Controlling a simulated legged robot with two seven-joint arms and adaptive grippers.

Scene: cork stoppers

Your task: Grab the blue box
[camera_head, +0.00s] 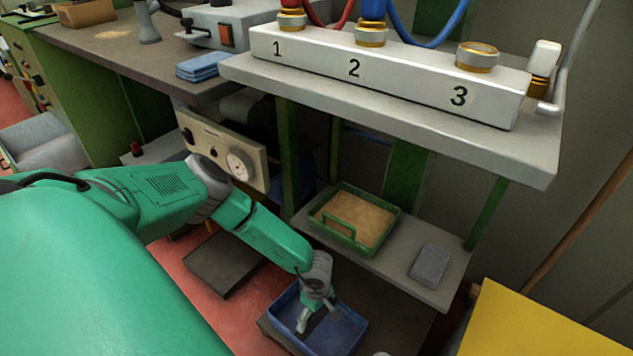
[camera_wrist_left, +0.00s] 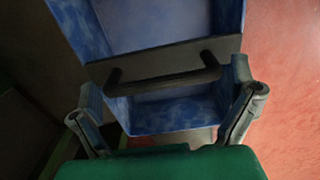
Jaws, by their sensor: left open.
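The blue box (camera_head: 283,314) is an open-topped tray low down at the bottom of the head view. In the left wrist view its blue front wall (camera_wrist_left: 160,115) and a dark bar handle (camera_wrist_left: 165,76) fill the middle. My left gripper (camera_head: 320,317) reaches down over the box, and its fingers hide part of the inside. In the left wrist view its two fingers stand apart, one on each side of the handle. The gripper is open and holds nothing. Whether a finger touches the box, I cannot tell. My right gripper is not in view.
A green tray of tan grains (camera_head: 322,222) and a grey block (camera_head: 430,263) stand on a low shelf (camera_head: 385,268) just above and right of the box. A white-topped bench (camera_head: 400,115) overhangs that shelf. A yellow panel (camera_head: 540,325) is at lower right. Red floor (camera_head: 215,318) shows at left.

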